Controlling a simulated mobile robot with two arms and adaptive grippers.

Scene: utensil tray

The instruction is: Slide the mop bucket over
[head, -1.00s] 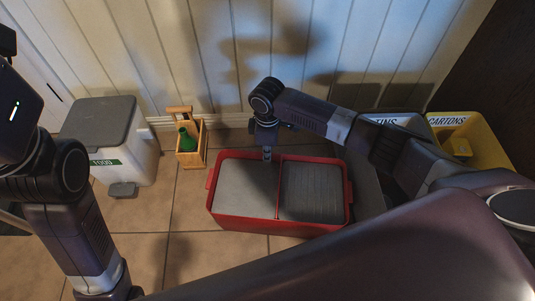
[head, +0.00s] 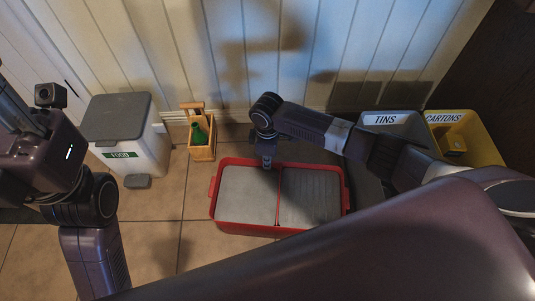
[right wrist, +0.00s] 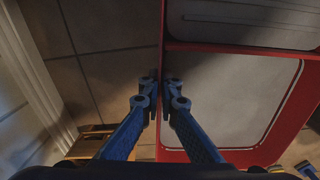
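The mop bucket (head: 246,229) is a red, two-part tub with grey insides, upright on the tiled floor in the middle of the head view. My right gripper (head: 267,163) comes down on its far rim, left of the divider. In the right wrist view my right gripper (right wrist: 160,86) has its blue fingers on either side of the red bucket wall (right wrist: 163,40), close against it, shut on the rim. My left arm shows at the left of the head view, but its fingers do not show.
A white food bin (head: 140,155) with a grey lid and a wooden crate (head: 202,153) holding a green bottle (head: 199,132) stand left of the bucket. The tins bin (head: 385,120) and yellow cartons bin (head: 485,145) stand right.

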